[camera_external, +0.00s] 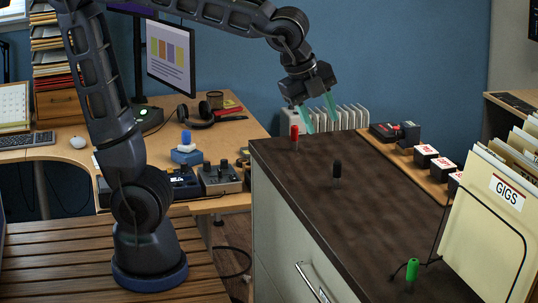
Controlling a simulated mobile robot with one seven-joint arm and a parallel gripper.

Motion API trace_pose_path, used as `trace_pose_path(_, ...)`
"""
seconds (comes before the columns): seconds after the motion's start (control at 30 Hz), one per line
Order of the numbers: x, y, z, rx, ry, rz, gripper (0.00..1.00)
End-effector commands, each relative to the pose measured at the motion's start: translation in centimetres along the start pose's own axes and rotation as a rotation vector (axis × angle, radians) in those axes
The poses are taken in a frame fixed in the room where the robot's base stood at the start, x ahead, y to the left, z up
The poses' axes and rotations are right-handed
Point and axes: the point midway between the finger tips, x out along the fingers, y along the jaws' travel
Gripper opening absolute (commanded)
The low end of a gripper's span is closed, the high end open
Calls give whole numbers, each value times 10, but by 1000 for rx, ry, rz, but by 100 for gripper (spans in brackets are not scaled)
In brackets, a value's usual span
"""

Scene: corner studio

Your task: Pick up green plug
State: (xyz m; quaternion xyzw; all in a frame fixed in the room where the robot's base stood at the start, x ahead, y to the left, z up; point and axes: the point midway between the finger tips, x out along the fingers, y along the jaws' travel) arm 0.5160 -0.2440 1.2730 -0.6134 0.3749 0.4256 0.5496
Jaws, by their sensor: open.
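The green plug (412,270) stands upright on the dark brown cabinet top (375,222), near the front right, close to a wire file holder. My gripper (320,118) is open and empty, with teal fingers pointing down above the far left part of the cabinet top. It is well apart from the green plug, which is nearer the camera and to the right. A red plug (294,134) stands upright just below and left of my gripper.
A wire holder with folders marked GIGS (506,190) rises right of the green plug. Several small black and white boxes (426,152) stand along the cabinet's right side. A desk with a monitor (171,57) is at the left. The middle of the cabinet top is clear.

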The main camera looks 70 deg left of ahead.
Motion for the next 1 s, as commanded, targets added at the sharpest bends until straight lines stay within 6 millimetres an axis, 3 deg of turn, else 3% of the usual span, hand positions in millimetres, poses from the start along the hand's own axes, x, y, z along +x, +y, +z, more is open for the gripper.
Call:
trace_pose_path(0.03,3,-4,-23,111,2,3,44)
trace_pose_path(0.2,11,-13,-97,509,9,-2,44)
trace_pose_path(0.37,19,-8,-171,879,18,-13,44)
trace_pose_path(0.6,32,24,-284,1423,33,-42,44)
trace_pose_path(0.7,36,41,-323,1606,37,-57,44)
trace_pose_path(0.83,40,58,-355,1766,39,-72,44)
trace_pose_path(1.0,43,67,-370,1845,40,-78,44)
